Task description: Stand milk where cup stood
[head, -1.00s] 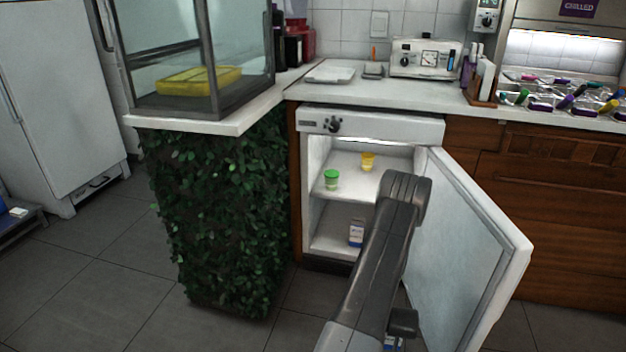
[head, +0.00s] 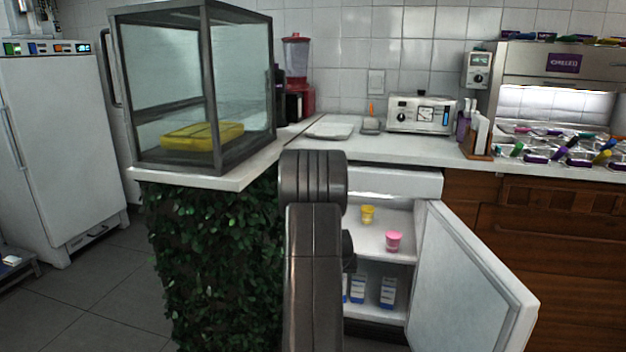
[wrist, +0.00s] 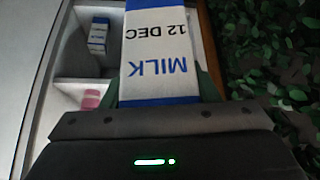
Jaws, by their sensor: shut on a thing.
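In the wrist view my gripper (wrist: 162,88) is shut on a white and blue milk carton (wrist: 160,48), marked "MILK 12 DEC"; its print reads upside down there. In the head view my arm hides the gripper and the held carton. A yellow cup (head: 367,214) and a pink cup (head: 393,241) stand on the fridge's upper shelf (head: 370,241). The pink cup also shows left of the held carton in the wrist view (wrist: 92,99). Blue and white cartons (head: 388,292) stand on the lower shelf. No green cup shows now.
The fridge door (head: 470,285) hangs open to the right. A leaf-covered counter front (head: 215,260) stands close on the left, topped by a glass case (head: 165,100). The white worktop (head: 400,151) runs above the fridge. My arm covers the fridge's left part.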

